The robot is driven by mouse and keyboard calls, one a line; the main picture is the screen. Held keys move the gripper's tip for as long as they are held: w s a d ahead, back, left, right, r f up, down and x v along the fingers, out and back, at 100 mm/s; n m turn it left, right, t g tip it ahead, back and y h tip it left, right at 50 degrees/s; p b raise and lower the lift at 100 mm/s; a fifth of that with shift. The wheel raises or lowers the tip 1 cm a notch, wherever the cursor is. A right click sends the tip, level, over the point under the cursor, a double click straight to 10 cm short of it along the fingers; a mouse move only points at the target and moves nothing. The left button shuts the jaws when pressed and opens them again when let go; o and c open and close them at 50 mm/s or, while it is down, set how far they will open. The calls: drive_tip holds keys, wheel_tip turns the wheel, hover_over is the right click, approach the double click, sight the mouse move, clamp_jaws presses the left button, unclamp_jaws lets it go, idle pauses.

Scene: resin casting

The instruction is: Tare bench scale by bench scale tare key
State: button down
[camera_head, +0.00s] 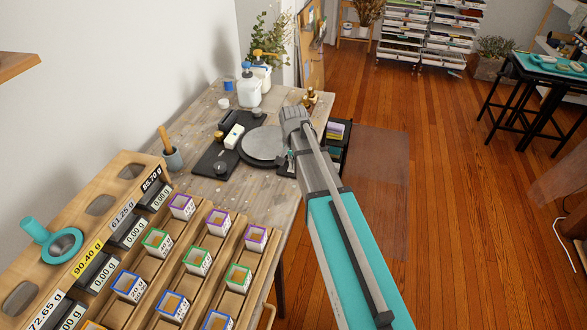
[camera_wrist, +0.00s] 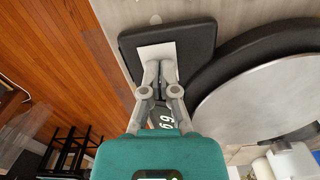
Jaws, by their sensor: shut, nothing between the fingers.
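In the head view, a round grey plate (camera_head: 263,145) sits on the bench, with a dark panel beside it at its right, near my gripper (camera_head: 291,160). In the wrist view, the silver plate (camera_wrist: 275,105) fills the right side. A dark panel (camera_wrist: 205,42) lies to its left and bears a pale square key (camera_wrist: 150,51). My gripper (camera_wrist: 160,68) is shut and empty, with its fingertips over the pale key. Whether they touch it, I cannot tell. White digits (camera_wrist: 164,121) show partly behind the fingers; the rest of that readout is hidden.
A dark base with a white block (camera_head: 234,136) and a gold knob stands left of the plate. White pump bottles (camera_head: 249,92) stand behind. A wooden rack (camera_head: 128,225) with small labelled boxes fills the front left. Open floor (camera_head: 440,200) lies to the right.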

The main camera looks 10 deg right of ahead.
drive_tip(key=shift+r, duration=0.1)
drive_tip(key=shift+r+p, duration=2.45)
drive_tip(key=shift+p, duration=0.15)
drive_tip(key=shift+s, duration=0.1)
drive_tip(key=s+r+n+p, duration=0.3)
drive_tip(key=s, duration=0.5)
drive_tip(key=s+r+n+p, duration=0.4)
drive_tip(key=s, duration=0.5)
drive_tip(key=shift+s+a+r, duration=0.25)
